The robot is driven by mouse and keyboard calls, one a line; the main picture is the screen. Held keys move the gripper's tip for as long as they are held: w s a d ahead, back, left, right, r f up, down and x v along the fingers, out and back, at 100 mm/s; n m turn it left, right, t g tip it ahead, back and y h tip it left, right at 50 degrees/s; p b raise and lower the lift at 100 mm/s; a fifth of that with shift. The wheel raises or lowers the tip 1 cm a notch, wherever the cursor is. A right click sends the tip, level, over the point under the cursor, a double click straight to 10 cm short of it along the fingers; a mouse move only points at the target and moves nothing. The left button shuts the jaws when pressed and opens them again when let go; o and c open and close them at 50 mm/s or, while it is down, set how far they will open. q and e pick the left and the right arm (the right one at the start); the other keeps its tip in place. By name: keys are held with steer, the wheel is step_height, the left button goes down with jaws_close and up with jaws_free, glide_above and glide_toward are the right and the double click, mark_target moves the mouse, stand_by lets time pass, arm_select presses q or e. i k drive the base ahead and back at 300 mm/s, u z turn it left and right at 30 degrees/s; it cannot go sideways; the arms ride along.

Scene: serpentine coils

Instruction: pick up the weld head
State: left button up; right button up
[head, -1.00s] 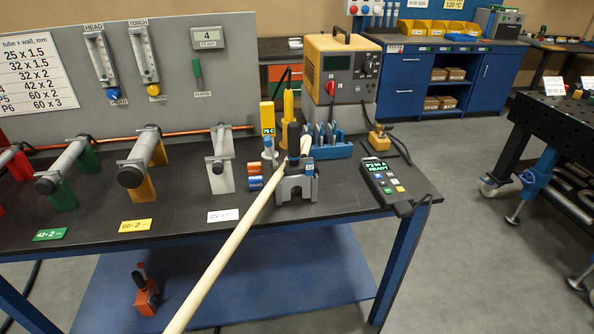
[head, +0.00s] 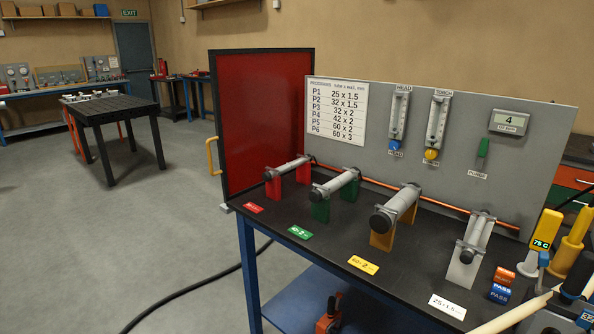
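A grey clamp-like device with a dark upright handle (head: 577,277), which looks like the weld head, is at the bottom right corner of the head view. It stands on the black bench top and is cut off by the frame edges. Neither of my grippers shows in this view.
Floor at left is open, with a black cable (head: 190,289) and dark table (head: 110,107).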

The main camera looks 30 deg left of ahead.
mark_target(569, 303)
steer(key=z, duration=2.3)
steer(key=i, duration=0.8)
steer(key=u, duration=2.05)
